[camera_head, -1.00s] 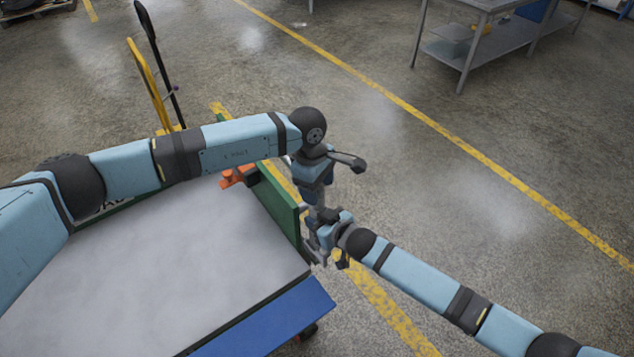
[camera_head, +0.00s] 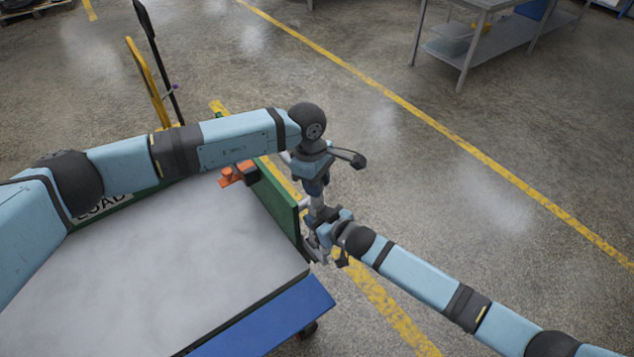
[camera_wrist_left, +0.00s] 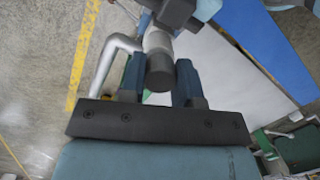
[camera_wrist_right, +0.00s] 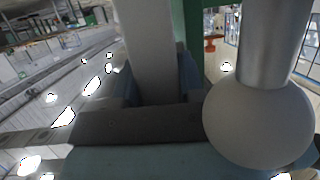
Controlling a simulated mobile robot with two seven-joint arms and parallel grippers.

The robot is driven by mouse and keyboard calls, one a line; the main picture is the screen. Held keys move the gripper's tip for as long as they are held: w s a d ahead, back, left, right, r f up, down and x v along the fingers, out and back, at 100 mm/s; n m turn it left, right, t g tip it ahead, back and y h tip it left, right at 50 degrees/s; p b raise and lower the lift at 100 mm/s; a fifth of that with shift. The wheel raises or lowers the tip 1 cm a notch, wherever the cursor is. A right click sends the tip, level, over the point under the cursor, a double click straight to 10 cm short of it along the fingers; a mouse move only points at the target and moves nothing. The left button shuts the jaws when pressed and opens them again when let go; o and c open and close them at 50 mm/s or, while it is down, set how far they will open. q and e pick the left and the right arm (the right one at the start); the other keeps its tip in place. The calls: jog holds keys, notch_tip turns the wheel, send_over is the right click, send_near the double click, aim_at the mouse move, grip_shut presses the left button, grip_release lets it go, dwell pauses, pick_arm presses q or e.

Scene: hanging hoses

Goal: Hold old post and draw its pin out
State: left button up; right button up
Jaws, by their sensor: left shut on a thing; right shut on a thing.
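The post, a grey cylinder with a dark end (camera_wrist_left: 159,72), stands between my left gripper's fingers (camera_wrist_left: 158,82) in the left wrist view. A bent silver rod (camera_wrist_left: 117,45) runs beside it. In the head view my left gripper (camera_head: 316,190) points down over the post (camera_head: 318,204), beside the cart's green panel. My right gripper (camera_head: 322,236) is just below. In the right wrist view its fingers (camera_wrist_right: 155,85) are shut on a broad grey bar (camera_wrist_right: 147,40). Beside the bar is a rounded grey ball end on a tube (camera_wrist_right: 258,115). I cannot tell which part is the pin.
The cart's grey bed (camera_head: 170,265), green end panel (camera_head: 276,205) and blue edge (camera_head: 265,325) are close on the left. An orange part (camera_head: 236,174) lies by the panel. A metal table (camera_head: 485,45) stands far off. The floor to the right is clear.

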pick_arm(q)
jog(key=shift+r, duration=0.4)
jog(key=shift+r, duration=2.9)
jog(key=shift+r, duration=0.15)
jog(key=shift+r, duration=1.35)
pick_arm(e)
jog(key=o, duration=1.1)
jog(key=shift+s+d, duration=0.1)
jog(key=v, duration=1.1)
jog(key=shift+s+d+r, duration=0.15)
jog(key=shift+s+r, duration=0.15)
